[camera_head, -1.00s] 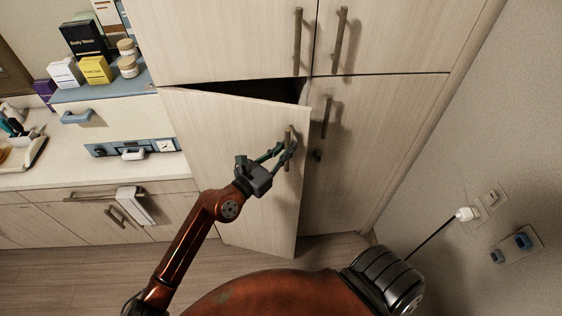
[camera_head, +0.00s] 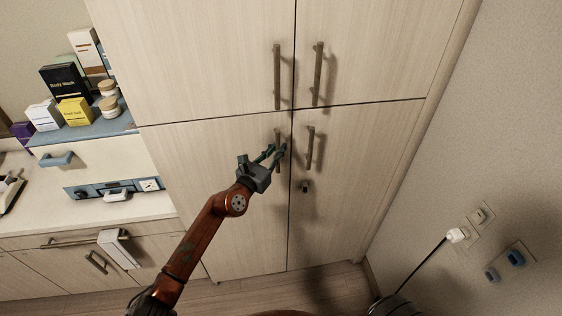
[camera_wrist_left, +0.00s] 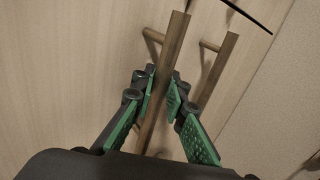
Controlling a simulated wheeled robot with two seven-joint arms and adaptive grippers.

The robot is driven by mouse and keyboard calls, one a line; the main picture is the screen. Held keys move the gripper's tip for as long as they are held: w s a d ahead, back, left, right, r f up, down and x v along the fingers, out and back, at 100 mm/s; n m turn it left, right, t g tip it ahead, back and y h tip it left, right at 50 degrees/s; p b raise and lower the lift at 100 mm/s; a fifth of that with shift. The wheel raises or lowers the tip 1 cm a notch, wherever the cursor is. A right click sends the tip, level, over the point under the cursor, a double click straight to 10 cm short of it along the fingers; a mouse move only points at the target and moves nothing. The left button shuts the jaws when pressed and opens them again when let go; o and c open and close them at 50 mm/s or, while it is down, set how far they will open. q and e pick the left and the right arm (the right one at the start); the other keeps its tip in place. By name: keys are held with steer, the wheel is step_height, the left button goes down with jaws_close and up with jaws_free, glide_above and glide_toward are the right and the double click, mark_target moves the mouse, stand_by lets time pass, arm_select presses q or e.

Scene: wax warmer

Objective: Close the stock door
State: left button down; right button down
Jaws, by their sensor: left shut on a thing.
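The stock door, the lower left door (camera_head: 222,235) of the tall pale wood cabinet, looks flush with the cabinet front, with only a thin dark seam along its top and right edges. Its vertical bar handle (camera_wrist_left: 165,70) runs between my left gripper's green fingers in the wrist view. My left gripper (camera_head: 274,152) is shut on this handle, its fingers covering much of the bar in the head view. My right gripper is in neither view.
The lower right door (camera_head: 345,215) with its handle (camera_head: 310,148) is close beside my gripper. Two upper doors are above. A counter (camera_head: 100,215) with drawers and a shelf of boxes stands left. A wall with a plugged-in cable (camera_head: 457,235) is at right.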

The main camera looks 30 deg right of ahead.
arm_select(q)
steer(key=c, duration=2.4)
jaws_free()
steer(key=shift+a, duration=0.1)
steer(key=o, duration=0.4)
steer(key=shift+s, duration=0.1)
steer(key=shift+o, duration=0.2)
steer(key=shift+s, duration=0.15)
steer(key=v, duration=1.1)
steer(key=shift+s+a, duration=0.2)
steer(key=shift+a, duration=0.15)
